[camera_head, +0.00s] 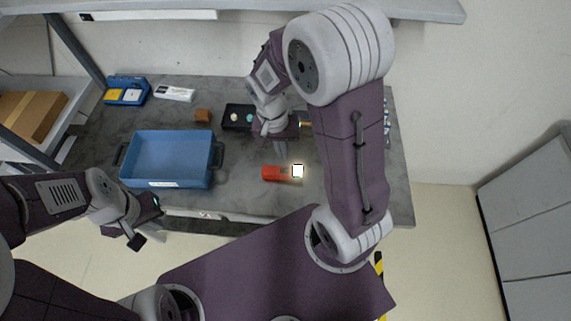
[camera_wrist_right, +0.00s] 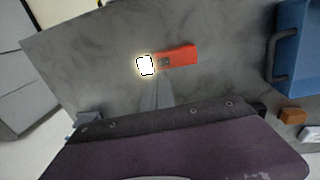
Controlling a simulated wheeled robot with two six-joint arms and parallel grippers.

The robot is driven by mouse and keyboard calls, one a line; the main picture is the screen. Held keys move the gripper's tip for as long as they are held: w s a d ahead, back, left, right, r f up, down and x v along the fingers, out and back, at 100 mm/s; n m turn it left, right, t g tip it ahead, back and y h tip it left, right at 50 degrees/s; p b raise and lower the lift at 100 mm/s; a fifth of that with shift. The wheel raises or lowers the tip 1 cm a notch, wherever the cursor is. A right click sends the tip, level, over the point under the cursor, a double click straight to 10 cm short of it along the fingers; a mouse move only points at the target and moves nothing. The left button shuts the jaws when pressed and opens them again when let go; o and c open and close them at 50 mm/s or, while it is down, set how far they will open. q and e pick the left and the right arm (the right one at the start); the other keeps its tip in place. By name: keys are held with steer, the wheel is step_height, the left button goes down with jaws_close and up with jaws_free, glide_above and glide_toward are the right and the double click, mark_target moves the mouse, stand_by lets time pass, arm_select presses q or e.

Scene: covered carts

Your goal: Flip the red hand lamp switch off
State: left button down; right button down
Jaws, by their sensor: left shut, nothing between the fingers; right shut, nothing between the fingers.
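The red hand lamp (camera_head: 272,173) lies on the grey cart top, right of the blue crate. Its square head at the right end glows bright white, so it is lit. A small grey patch, likely the switch, sits beside the glowing head; its position is too small to read. The lamp also shows in the right wrist view (camera_wrist_right: 180,56). My left gripper (camera_head: 138,240) is shut and empty at the cart's front edge, below the blue crate.
A blue crate (camera_head: 215,168) with dark handles stands left of the lamp. A black tray (camera_head: 231,125) with small items, a brown block (camera_head: 203,116), a white box (camera_head: 175,93) and a blue bin (camera_head: 110,98) are farther back. The cart top around the lamp is clear.

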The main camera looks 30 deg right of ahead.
mark_target(286, 170)
steer(key=f, duration=0.6)
steer(key=shift+s+d+f, duration=0.15)
steer(key=shift+d+f, duration=0.2)
steer(key=shift+f, duration=0.6)
